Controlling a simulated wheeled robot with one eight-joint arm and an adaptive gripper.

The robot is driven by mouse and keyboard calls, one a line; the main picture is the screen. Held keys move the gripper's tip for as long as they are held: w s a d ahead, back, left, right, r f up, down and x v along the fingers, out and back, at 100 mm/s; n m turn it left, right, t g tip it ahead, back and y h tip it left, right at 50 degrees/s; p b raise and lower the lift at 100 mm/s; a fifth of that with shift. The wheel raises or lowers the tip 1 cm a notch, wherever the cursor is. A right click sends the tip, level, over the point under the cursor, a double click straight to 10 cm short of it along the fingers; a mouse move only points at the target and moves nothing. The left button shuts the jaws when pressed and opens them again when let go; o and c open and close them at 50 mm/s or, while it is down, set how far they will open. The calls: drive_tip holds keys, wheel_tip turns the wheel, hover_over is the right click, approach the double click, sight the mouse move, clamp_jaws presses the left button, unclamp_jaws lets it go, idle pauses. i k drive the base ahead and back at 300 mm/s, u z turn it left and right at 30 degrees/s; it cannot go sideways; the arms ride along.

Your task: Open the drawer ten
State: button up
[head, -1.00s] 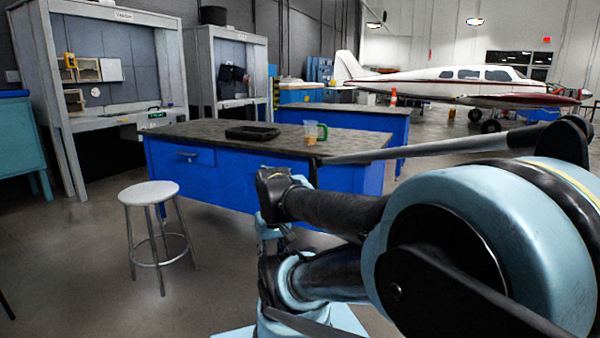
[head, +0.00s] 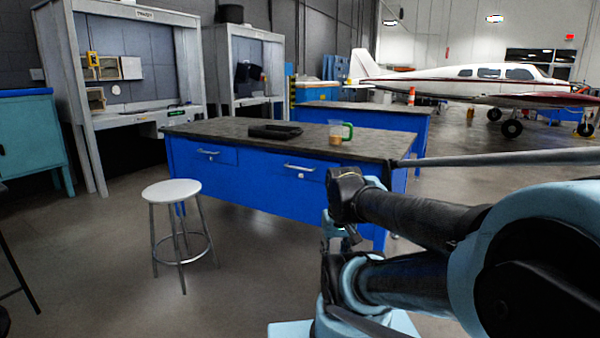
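A blue workbench with a dark top (head: 215,127) stands in the middle of the head view. Its front shows a left drawer (head: 205,156) and a right drawer (head: 285,171), each with a bar handle and a small lock. Both look closed. I can read no number on either, so I cannot tell which is drawer ten. My black and light-blue arm covers the lower right of the view and hides the bench's right end. I cannot make out my gripper's fingers in this view.
A white-topped stool (head: 171,192) stands in front of the bench's left end. A black tray (head: 274,131) and a jug with a green handle (head: 336,133) sit on the benchtop. Another blue bench (head: 415,122) and an airplane (head: 460,83) are behind.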

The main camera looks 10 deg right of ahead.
sight(314, 160)
drive_tip(key=i, duration=1)
